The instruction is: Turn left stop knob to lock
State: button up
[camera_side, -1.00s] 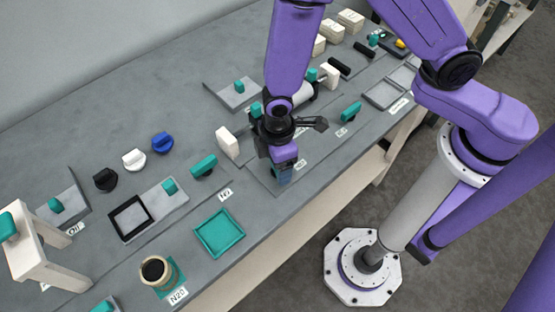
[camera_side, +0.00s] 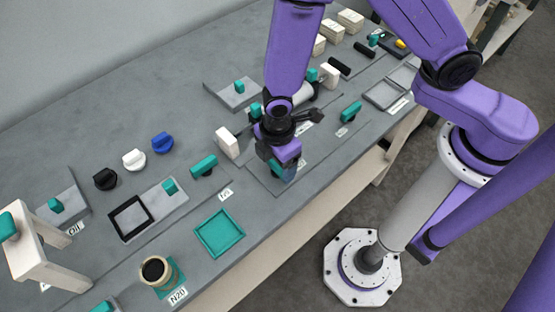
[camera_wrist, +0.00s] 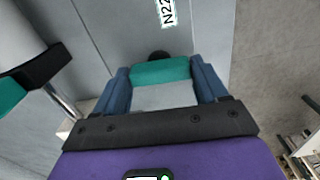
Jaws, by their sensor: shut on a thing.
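A teal knob (camera_wrist: 160,71) sits between the two blue fingers of my gripper (camera_wrist: 163,84) in the wrist view, with a finger against each end. My gripper is shut on it. In the side view my gripper (camera_side: 283,174) points down at the grey panel near the table's front edge, and it hides the held knob. Two similar teal knobs stand on either side along the panel, one to the left (camera_side: 203,166) and one to the right (camera_side: 350,111). Any lock mark beside the held knob is not readable.
A white block (camera_side: 228,142) stands just left of my gripper and another (camera_side: 330,75) behind to the right. A pale roll (camera_side: 303,93) lies close behind. An empty teal tray (camera_side: 219,233) is at the front left. Blue, white and black (camera_side: 105,179) knobs stand farther back left.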

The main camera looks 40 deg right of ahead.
jog(key=o, duration=1.1)
jog(key=shift+c, duration=0.2)
jog(key=shift+r, duration=0.1)
notch_tip(320, 180, up, 17)
jog(key=shift+r, duration=0.15)
jog(key=s+d+r+m, duration=0.2)
jog(key=s+d, duration=0.4)
jog(key=d, duration=0.4)
jog(key=s+d+r+m, duration=0.2)
jog(key=s+d, duration=0.5)
jog(key=d, duration=0.3)
jog(key=shift+d+m, duration=0.35)
jog(key=shift+m, duration=0.05)
